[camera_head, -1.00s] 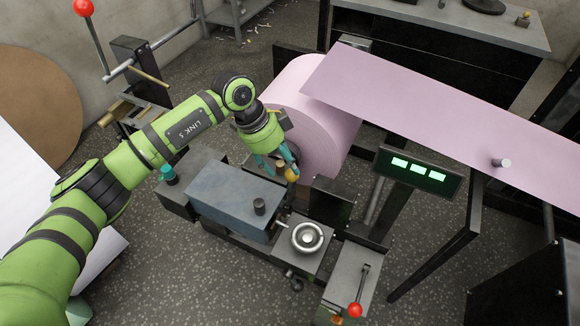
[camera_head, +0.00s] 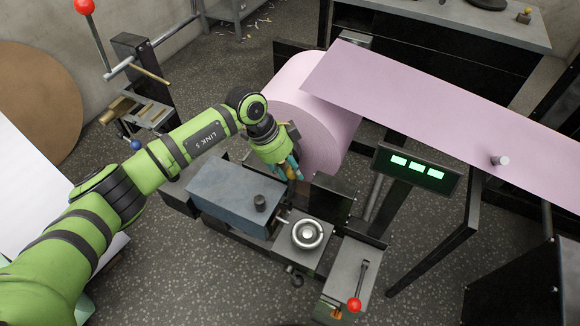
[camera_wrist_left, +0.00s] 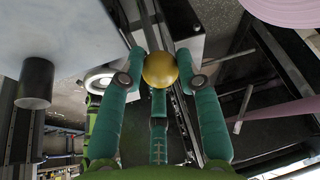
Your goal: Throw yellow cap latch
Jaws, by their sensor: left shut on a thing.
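The yellow cap latch shows as a yellow ball knob (camera_wrist_left: 160,69) in the left wrist view. It sits between the teal fingers of my left gripper (camera_head: 292,172), which is shut on it. In the head view the fingers mostly hide the knob. They are beside the pink roll (camera_head: 312,125), above the gap between the blue-grey block and the black bracket. My right gripper is in neither view.
The blue-grey block (camera_head: 232,197) with a black knob stands just below my left forearm. A silver handwheel (camera_head: 308,234) and a red-tipped lever (camera_head: 355,304) are close by. A display with green lights (camera_head: 418,168) stands right. Pink sheet (camera_head: 450,110) stretches rightward.

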